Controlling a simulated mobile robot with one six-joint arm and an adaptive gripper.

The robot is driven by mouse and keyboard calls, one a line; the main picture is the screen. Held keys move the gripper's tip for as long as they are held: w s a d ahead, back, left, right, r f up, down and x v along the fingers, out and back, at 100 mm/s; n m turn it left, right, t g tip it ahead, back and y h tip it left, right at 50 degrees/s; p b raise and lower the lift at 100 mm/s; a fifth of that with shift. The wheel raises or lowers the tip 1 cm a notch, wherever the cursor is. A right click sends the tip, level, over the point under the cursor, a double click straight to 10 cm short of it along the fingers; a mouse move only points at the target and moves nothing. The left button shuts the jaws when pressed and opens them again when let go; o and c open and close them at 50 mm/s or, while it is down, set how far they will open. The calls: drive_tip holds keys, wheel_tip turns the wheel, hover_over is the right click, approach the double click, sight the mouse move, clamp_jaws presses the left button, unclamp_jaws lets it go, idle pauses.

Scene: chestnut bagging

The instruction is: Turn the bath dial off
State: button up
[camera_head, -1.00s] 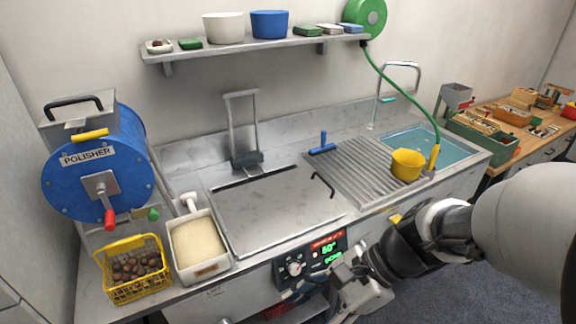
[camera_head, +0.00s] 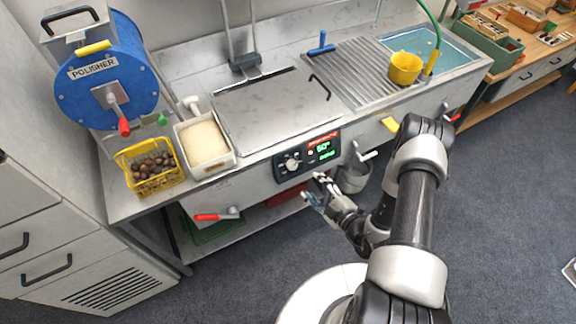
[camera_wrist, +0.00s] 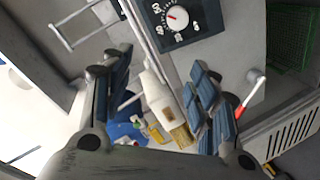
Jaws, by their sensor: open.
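The bath dial (camera_head: 292,163) is a round white knob on the dark control panel (camera_head: 314,158) on the front of the counter. In the wrist view the dial (camera_wrist: 178,18) is at the top, with a red pointer mark and white markings around it. Green digits and a small orange-red light show right of the dial in the head view; the digits are too small to read surely. My gripper (camera_head: 316,190) is open and empty, in front of and a little below right of the panel. In the wrist view my gripper's (camera_wrist: 158,95) fingers are spread, and the dial is beyond them, untouched.
A covered steel bath (camera_head: 272,108) is above the panel. A yellow basket (camera_head: 150,170) of chestnuts and a white bin (camera_head: 205,142) stand at left. Floor in front is clear.

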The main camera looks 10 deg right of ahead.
wheel_tip(320, 180, down, 3)
drive_tip(key=s+d+m+h, duration=0.1)
drive_tip(key=s+m, duration=0.1)
drive_tip(key=b, duration=0.3)
approach(294, 167)
drive_tip(key=shift+h, duration=0.3)
drive_tip(key=x, duration=0.9)
drive_tip(key=shift+s+a+r, duration=0.1)
drive_tip(key=shift+a+r, duration=0.05)
drive_tip(key=shift+a, duration=0.1)
drive_tip(key=c, duration=1.1)
drive_tip(key=shift+o, duration=0.2)
